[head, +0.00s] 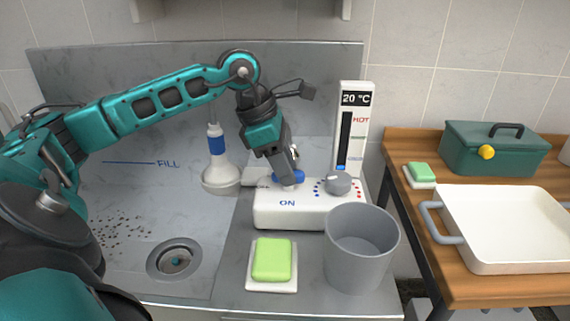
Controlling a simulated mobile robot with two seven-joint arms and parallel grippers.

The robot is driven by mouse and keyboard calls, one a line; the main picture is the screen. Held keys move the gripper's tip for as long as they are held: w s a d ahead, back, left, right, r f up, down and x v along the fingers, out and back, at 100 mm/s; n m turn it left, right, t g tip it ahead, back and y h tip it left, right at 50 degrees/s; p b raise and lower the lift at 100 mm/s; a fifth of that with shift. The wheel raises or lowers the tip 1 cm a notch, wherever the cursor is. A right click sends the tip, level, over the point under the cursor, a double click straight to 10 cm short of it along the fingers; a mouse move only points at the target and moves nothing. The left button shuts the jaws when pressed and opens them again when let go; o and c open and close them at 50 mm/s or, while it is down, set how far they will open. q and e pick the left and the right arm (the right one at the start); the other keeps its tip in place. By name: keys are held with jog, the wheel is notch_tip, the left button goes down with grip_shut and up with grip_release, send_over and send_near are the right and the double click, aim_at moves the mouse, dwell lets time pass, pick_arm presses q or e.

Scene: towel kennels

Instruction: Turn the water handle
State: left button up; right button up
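The white control box (300,211) stands on the metal counter and is marked ON in blue. A small blue handle (289,177) sits on its top. My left gripper (287,172) reaches down from above, with its fingers right at the blue handle. The fingers overlap in this view, so I cannot tell whether they are closed on the handle. A grey round knob (338,182) with red and blue dots sits to the right of the handle. My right gripper is not in view.
A temperature panel (353,125) reads 20 °C behind the box. A grey bucket (362,255) and a green soap (272,259) stand in front. A shower head (218,172) is left of the box, above a drain (174,260). A white tray (510,230) and green toolbox (490,150) are on the wooden table.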

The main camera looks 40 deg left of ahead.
pick_arm(q)
grip_shut()
jog(key=shift+n, duration=0.3)
jog(key=shift+n+y+b, duration=0.4)
jog(key=shift+n+b, duration=0.15)
jog(key=shift+n, duration=0.35)
jog(key=n+t+y, duration=0.1)
jog(key=n, duration=0.2)
jog(key=shift+s+d+b, duration=0.1)
jog(key=shift+d+b, duration=0.05)
jog(key=shift+b, duration=0.25)
jog(key=n+y, duration=0.1)
jog(key=n, duration=0.2)
jog(key=n+y, duration=0.1)
jog(key=n, duration=0.2)
jog(key=shift+d+t+y, duration=0.15)
jog(key=shift+t+y, duration=0.15)
jog(key=shift+n, duration=0.3)
jog(key=shift+o, duration=1.4)
grip_release()
